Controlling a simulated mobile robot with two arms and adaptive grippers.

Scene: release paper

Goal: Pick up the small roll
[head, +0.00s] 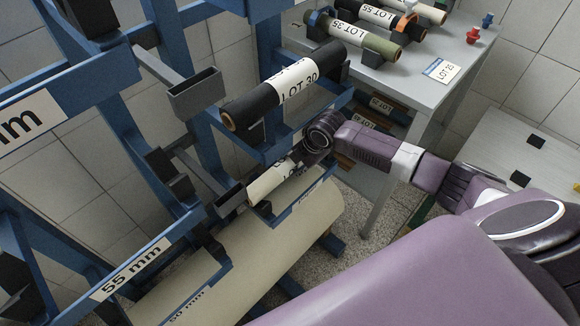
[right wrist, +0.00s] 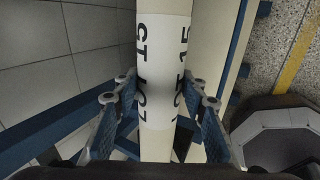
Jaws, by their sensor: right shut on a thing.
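The small roll (head: 272,182) is pale with a white label and slants below the black LOT 30 roll in the head view. In the right wrist view the small roll (right wrist: 164,70) runs top to bottom, its label reading LOT 15. My right gripper (head: 300,157) is at the roll's upper end in the head view and hides part of it. In the right wrist view the fingers of my right gripper (right wrist: 165,98) lie on both sides of the roll, shut on it. My left gripper is not in view.
A blue rack (head: 125,70) with grey cradles (head: 195,92) stands left. The black LOT 30 roll (head: 262,101) lies just above my gripper. A large cream roll (head: 275,235) lies below.

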